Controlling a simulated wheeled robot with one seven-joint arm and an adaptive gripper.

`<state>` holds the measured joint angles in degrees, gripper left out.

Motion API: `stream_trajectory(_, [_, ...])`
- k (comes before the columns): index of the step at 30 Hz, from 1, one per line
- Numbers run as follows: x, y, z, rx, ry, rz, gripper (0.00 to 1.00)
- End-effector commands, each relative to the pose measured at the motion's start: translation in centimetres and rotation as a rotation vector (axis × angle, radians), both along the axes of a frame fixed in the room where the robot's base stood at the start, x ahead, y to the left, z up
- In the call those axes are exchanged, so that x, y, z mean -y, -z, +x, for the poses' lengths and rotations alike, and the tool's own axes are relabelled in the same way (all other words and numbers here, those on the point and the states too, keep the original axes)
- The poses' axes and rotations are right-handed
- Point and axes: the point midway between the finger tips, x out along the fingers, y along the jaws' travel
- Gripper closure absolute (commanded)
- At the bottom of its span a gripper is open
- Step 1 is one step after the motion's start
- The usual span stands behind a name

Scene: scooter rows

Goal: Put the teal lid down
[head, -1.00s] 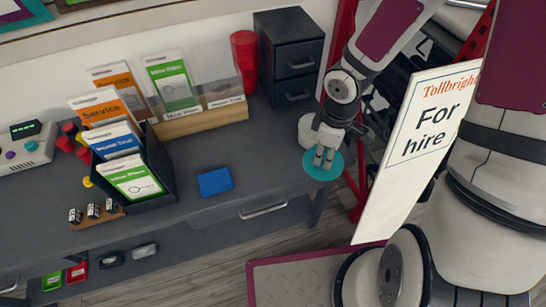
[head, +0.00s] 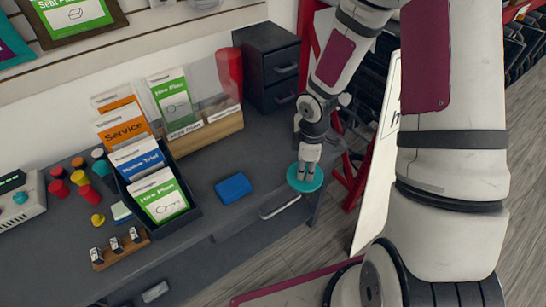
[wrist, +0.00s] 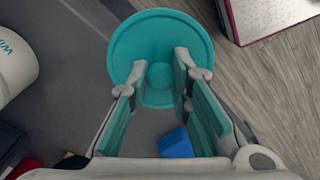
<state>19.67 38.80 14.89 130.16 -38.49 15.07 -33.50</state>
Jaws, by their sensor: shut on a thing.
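The teal lid (head: 305,179) is a round disc with a small knob, held by my gripper (head: 308,170) near the front right edge of the grey desk (head: 215,215). In the wrist view the lid (wrist: 130,45) lies beyond the fingertips, and my gripper (wrist: 162,78) is shut on its knob (wrist: 160,74). The lid looks roughly level. I cannot tell its height over the desk.
A blue box (head: 233,187) lies on the desk left of the lid; it also shows in the wrist view (wrist: 177,144). A brochure holder (head: 185,215) stands further left. A black drawer unit (head: 270,65) stands behind. A white container (wrist: 14,62) is at the wrist view's left.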

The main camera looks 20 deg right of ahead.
Motion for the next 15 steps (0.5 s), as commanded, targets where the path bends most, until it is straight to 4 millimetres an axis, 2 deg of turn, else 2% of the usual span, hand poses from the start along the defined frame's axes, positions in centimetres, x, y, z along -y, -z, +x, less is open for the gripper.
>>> stream_trajectory(3, [-1.0,0.3,2.9,0.003,-0.002,0.002,0.95])
stream_trajectory(9, [-2.6,0.8,7.5,0.002,-0.001,0.002,0.95])
stream_trajectory(15, [-3.9,1.1,11.2,0.001,0.001,0.002,0.95])
